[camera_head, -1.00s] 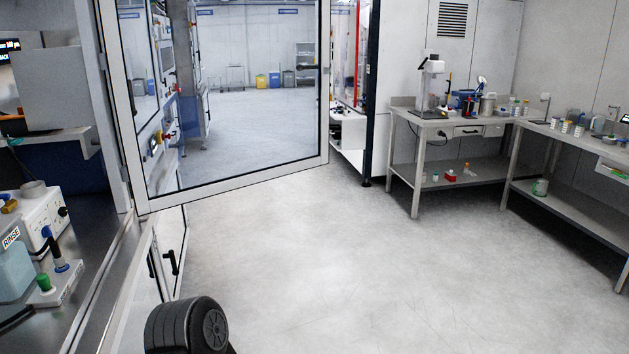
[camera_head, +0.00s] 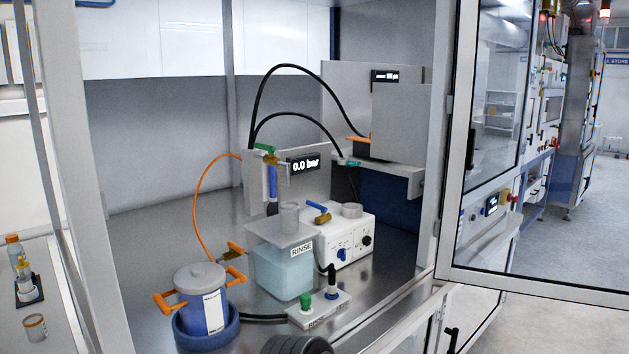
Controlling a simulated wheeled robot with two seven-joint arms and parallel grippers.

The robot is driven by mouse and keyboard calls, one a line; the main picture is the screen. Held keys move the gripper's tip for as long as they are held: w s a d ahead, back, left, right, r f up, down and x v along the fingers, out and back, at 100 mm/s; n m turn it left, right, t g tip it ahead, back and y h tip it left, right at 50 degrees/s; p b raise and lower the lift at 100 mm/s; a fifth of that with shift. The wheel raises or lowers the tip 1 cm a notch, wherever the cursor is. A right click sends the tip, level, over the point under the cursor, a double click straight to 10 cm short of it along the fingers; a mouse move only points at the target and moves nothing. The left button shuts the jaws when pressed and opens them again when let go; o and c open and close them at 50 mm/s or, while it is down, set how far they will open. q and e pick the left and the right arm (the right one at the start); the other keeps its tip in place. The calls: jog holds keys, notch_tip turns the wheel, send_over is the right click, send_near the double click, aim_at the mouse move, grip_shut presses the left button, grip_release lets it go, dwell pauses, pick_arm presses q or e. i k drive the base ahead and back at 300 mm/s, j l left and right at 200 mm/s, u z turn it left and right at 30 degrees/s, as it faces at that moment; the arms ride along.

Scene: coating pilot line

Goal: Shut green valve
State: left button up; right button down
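A green valve handle (camera_head: 265,148) sits at the upper left of a grey panel with a 0.0 bar display (camera_head: 305,165), inside an open-fronted cabinet. It lies roughly level above a small brass fitting, next to the black hose. A blue handle (camera_head: 272,186) points down just below it. A separate green knob (camera_head: 305,301) stands on a small white block at the front. Neither gripper is in view; only a black rounded part, likely of my arm, shows at the bottom edge.
A RINSE container (camera_head: 285,270) and a white control box (camera_head: 345,240) stand before the panel. A lidded pot (camera_head: 200,298) with orange handles stands at front left. The glazed door (camera_head: 500,140) is swung open at the right. An orange hose (camera_head: 197,205) arches left of the panel.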

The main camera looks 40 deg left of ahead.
aim_at(270, 149)
jog(key=i+u, duration=0.4)
jog(key=i+l+u, duration=0.15)
jog(key=u, duration=0.3)
jog(key=i+l+u, duration=0.25)
jog(key=u, duration=0.15)
jog(key=i+l+u, duration=0.2)
jog(key=l+u, duration=0.25)
jog(key=i+l+u, duration=0.15)
jog(key=u, duration=0.25)
jog(key=k+l+u, duration=0.1)
jog(key=l+u, duration=0.25)
jog(key=k+l+u, duration=0.15)
jog(key=u, duration=0.15)
jog(key=k+l+u, duration=0.2)
jog(key=u, duration=0.15)
